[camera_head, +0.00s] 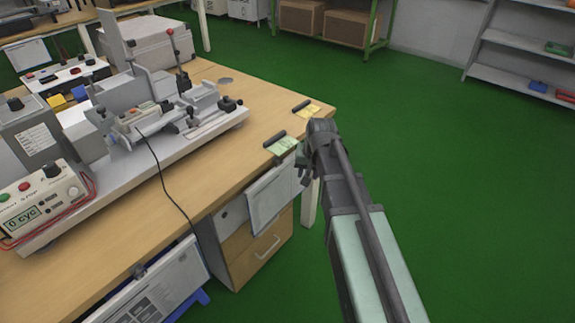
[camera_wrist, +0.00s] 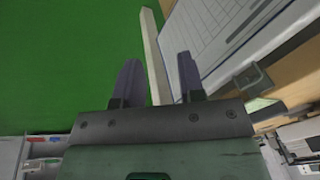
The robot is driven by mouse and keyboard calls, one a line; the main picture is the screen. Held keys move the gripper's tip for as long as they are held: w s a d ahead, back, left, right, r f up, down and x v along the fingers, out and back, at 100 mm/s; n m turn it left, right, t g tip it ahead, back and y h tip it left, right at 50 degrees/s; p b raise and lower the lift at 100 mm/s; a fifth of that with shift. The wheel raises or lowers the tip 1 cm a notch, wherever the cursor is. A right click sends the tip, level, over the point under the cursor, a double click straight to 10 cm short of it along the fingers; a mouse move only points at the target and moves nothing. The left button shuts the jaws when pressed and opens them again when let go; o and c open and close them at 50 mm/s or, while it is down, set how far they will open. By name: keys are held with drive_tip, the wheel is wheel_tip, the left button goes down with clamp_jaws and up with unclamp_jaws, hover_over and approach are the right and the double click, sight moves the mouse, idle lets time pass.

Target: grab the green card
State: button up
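The green card (camera_head: 282,146) lies at the right edge of the wooden bench, with a dark clip or bar at its back left end. A yellow card (camera_head: 308,112) with a similar dark bar lies farther back on the same edge. My gripper (camera_head: 303,172) is just right of the green card, off the bench edge. In the wrist view my gripper (camera_wrist: 158,75) has its two fingers apart with nothing held between them; a pale table leg shows behind them. A small pale-green patch at the right of the wrist view may be the card; I cannot tell.
The wooden bench (camera_head: 150,232) carries a grey test machine (camera_head: 150,115) and a control box with a cable. A clipboard (camera_head: 270,195) hangs on the bench side above a drawer unit (camera_head: 258,250); a clipboard also shows in the wrist view (camera_wrist: 225,30). Green floor is free to the right.

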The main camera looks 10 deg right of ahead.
wheel_tip(320, 180, down, 8)
drive_tip(key=s+d+r+m+t+y+b, duration=0.1)
drive_tip(key=d+y+b, duration=0.15)
drive_tip(key=b, duration=0.25)
drive_tip(key=m+t+y+b, duration=0.5)
drive_tip(key=m+t+y, duration=0.15)
drive_tip(key=t, duration=0.45)
approach(291, 158)
wheel_tip(291, 158, up, 3)
drive_tip(key=shift+n+y, duration=0.35)
drive_tip(key=shift+y, duration=0.15)
drive_tip(key=x, duration=1)
drive_tip(key=shift+w+d, duration=0.2)
clamp_jaws()
